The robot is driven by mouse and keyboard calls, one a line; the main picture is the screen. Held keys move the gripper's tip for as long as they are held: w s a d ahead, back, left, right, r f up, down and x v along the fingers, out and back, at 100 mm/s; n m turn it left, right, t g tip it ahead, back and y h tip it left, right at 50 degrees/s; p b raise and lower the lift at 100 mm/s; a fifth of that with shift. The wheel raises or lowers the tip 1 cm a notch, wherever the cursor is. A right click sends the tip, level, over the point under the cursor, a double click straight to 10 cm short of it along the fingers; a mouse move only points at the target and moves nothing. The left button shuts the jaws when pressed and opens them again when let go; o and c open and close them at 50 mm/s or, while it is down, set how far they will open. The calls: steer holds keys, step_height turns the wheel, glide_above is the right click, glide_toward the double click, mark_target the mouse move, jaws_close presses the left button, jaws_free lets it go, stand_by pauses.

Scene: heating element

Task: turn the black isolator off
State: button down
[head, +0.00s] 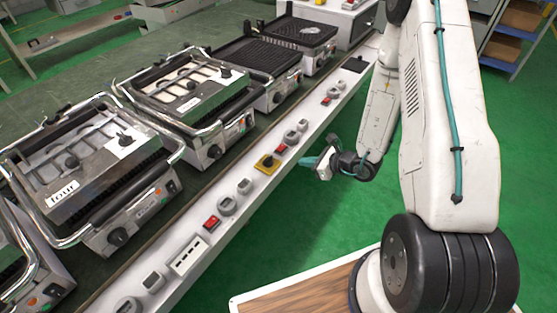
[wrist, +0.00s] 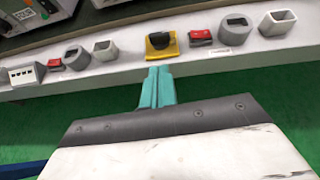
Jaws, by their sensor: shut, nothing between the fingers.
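The isolator with a black rotary knob on a yellow plate (head: 267,163) is on the front face of the white bench rail. In the wrist view the black knob (wrist: 158,41) is just beyond my fingertips, and its handle seems to lie crosswise; its exact angle is hard to tell. My gripper (head: 309,162) is off the rail, to the right of the isolator in the head view. In the wrist view its teal fingers (wrist: 157,75) are together and empty, pointing at the yellow plate with a small gap.
A red switch (wrist: 201,37) and grey sockets (wrist: 237,28) sit right of the isolator in the wrist view. Another red switch (wrist: 55,65) is to the left. Contact grills (head: 85,165) stand on the bench behind the rail. The green floor in front is clear.

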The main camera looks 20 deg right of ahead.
steer(key=f, duration=0.2)
glide_toward(271, 159)
step_height(271, 159, down, 3)
steer(key=a, duration=0.1)
steer(key=w, duration=0.1)
steer(key=w+a, duration=0.1)
steer(key=w, duration=0.1)
steer(key=shift+w+a+f+m+h, duration=0.1)
steer(key=shift+a+f+m+h, duration=0.1)
steer(key=shift+a+m+h, duration=0.15)
steer(key=shift+w+a, duration=0.4)
steer(key=shift+w, duration=0.25)
